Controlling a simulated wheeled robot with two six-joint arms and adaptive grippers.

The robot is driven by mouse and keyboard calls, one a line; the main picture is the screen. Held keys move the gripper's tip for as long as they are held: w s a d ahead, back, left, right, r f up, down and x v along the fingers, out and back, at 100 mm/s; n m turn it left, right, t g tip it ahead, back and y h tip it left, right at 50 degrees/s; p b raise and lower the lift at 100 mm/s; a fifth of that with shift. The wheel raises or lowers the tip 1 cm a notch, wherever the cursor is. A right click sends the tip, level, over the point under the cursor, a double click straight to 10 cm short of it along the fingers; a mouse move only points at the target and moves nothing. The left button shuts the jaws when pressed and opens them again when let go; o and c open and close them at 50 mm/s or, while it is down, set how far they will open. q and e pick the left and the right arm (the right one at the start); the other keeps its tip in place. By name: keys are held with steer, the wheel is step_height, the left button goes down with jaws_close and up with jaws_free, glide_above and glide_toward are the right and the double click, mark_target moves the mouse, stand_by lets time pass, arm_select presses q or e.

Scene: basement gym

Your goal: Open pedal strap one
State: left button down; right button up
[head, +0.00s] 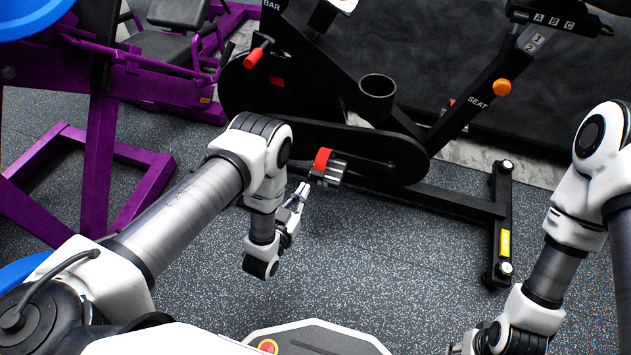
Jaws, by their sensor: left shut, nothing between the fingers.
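A black exercise bike (345,135) stands ahead of me, side-on. One pedal (336,174) shows on its near side, with a red strap (321,160) over it. I cannot tell whether this strap is fastened or loose. The far pedal is hidden behind the bike. My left gripper (302,190) is shut and empty, its fingertips just left of and slightly below the pedal, seemingly apart from it. My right gripper (470,348) is at the bottom edge, partly cut off, far from the bike; its fingers do not show clearly.
Purple gym equipment (100,150) stands at the left, with a blue round part (30,18) at the upper left corner. The bike's rear foot bar (500,225) stretches across the floor at the right. Speckled grey floor (390,270) lies free between me and the bike.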

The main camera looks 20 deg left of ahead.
mark_target(315, 174)
arm_select(q)
steer(key=w+b, duration=0.5)
steer(key=w+d+b, duration=0.1)
steer(key=w+b, duration=0.2)
steer(key=shift+d, duration=0.1)
steer(key=shift+r, duration=0.1)
